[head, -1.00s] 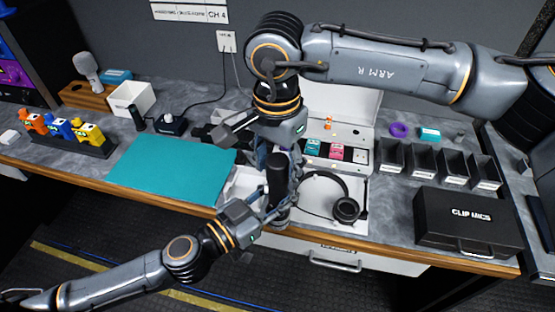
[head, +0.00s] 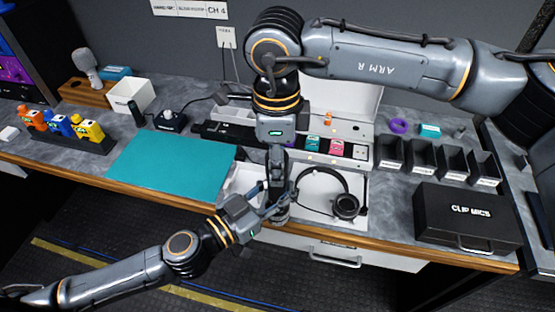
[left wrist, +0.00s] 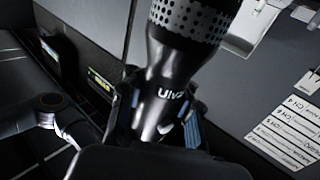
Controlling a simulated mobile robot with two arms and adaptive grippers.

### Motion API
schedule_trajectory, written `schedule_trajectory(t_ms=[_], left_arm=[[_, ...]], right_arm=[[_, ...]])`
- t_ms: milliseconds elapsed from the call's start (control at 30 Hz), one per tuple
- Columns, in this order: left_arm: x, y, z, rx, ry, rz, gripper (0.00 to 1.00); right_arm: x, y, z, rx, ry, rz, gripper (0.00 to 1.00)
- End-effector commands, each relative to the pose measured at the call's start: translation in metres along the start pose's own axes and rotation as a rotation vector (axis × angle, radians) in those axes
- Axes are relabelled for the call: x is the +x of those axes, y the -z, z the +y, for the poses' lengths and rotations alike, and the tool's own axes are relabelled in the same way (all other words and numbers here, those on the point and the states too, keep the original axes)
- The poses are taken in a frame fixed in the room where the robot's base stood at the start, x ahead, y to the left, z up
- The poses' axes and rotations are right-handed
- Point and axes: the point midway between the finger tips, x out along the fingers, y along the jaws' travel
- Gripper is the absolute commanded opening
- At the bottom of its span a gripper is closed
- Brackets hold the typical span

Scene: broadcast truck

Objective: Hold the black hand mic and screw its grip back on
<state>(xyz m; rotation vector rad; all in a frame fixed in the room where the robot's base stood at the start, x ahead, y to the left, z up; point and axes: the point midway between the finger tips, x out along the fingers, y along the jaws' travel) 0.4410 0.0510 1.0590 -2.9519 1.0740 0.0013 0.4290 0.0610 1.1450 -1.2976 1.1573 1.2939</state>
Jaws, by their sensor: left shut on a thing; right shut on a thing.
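The black hand mic (left wrist: 170,75) fills the middle of the left wrist view, its perforated head at the top and white lettering on its black body. My left gripper (left wrist: 155,115) is shut around that body, a finger on each side. In the head view my left gripper (head: 268,204) holds the mic (head: 280,214) above the front edge of the counter; most of it is hidden. My right gripper (head: 277,182) points straight down right above the left one. It is shut on a dark piece, apparently the grip, mostly hidden by the fingers. Whether grip and mic touch cannot be told.
A white tray with headphones (head: 345,205) lies beside the grippers. A teal mat (head: 172,168) is left, a black clip mics case (head: 465,222) right. Black bins (head: 422,158) stand behind the case.

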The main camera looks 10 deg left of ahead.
Motion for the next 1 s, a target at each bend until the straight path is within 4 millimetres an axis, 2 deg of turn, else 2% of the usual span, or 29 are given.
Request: schedule_trajectory(t_ms=[100, 300, 433, 467, 567, 867, 1000], left_arm=[[0.0000, 0.0018, 0.0031, -0.002, -0.008, 0.004, 0.00], [-0.0001, 0.0018, 0.0037, -0.002, -0.009, 0.004, 0.00], [-0.0001, 0.0018, 0.0040, -0.001, -0.010, 0.004, 0.00], [-0.0001, 0.0018, 0.0041, -0.001, -0.010, 0.004, 0.00], [-0.0001, 0.0017, 0.0039, -0.002, -0.010, 0.004, 0.00], [0.0001, 0.0015, 0.0018, 0.000, -0.005, 0.003, 0.00], [0.0001, 0.0016, 0.0014, 0.000, -0.004, 0.003, 0.00]], right_arm=[[-0.0006, -0.0014, -0.0013, 0.246, 0.005, -0.007, 0.00], [-0.0005, -0.0016, -0.0017, 0.587, 0.005, -0.009, 0.00], [-0.0006, -0.0017, -0.0019, 0.574, 0.005, -0.010, 0.00], [-0.0006, -0.0017, -0.0020, 0.573, 0.006, -0.010, 0.38], [-0.0005, -0.0015, -0.0018, 0.573, 0.005, -0.009, 0.58], [-0.0006, -0.0007, -0.0010, 0.570, 0.003, -0.005, 0.59], [-0.0090, -0.0007, -0.0014, 0.571, 0.005, -0.005, 0.59]])
